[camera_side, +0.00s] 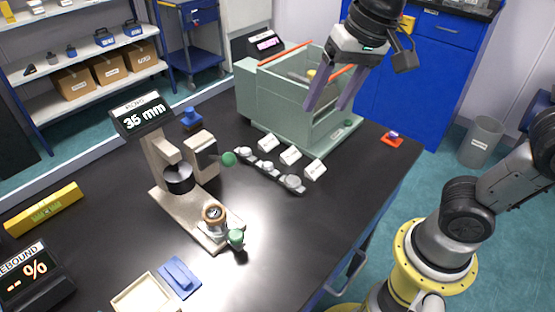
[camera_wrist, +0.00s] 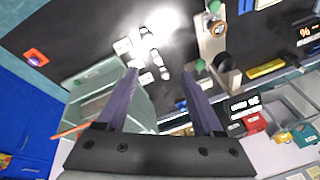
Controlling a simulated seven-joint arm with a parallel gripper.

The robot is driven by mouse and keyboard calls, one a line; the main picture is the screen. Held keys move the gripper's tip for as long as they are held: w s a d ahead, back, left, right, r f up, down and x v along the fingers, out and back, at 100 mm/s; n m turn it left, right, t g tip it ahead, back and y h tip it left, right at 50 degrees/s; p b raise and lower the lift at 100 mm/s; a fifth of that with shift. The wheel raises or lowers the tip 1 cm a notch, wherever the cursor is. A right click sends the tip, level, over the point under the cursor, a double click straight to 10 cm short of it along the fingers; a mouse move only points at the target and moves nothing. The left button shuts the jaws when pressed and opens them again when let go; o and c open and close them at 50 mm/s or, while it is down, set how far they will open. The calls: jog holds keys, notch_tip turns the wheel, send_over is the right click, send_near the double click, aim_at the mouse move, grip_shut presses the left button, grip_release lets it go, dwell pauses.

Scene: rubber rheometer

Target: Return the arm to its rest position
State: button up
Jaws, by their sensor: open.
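My gripper (camera_side: 334,101) is raised in the air at the upper middle of the side view, in front of the pale green open-topped machine (camera_side: 270,95). Its two purple-grey fingers are apart with nothing between them. In the wrist view the fingers (camera_wrist: 160,88) also stand wide apart and empty. Below them are the black bench top (camera_wrist: 95,40) and the side of the green machine (camera_wrist: 92,82). No rest position is marked in either view.
The bench (camera_side: 330,215) holds a gauge reading 35 mm (camera_side: 165,165), a row of small grey parts (camera_side: 268,168) with white labels, a blue block (camera_side: 180,277) and a rebound display (camera_side: 30,275). A red item (camera_side: 392,140) lies near the right edge. Blue cabinets (camera_side: 420,75) stand behind.

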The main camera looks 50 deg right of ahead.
jog(key=s+d+f+n+t, duration=0.2)
jog(key=s+d+f+n, duration=0.3)
jog(key=s, duration=0.5)
jog(key=shift+s+d+f+n+h, duration=0.15)
jog(key=shift+d+f+n+h, duration=0.2)
jog(key=shift+d+f, duration=0.4)
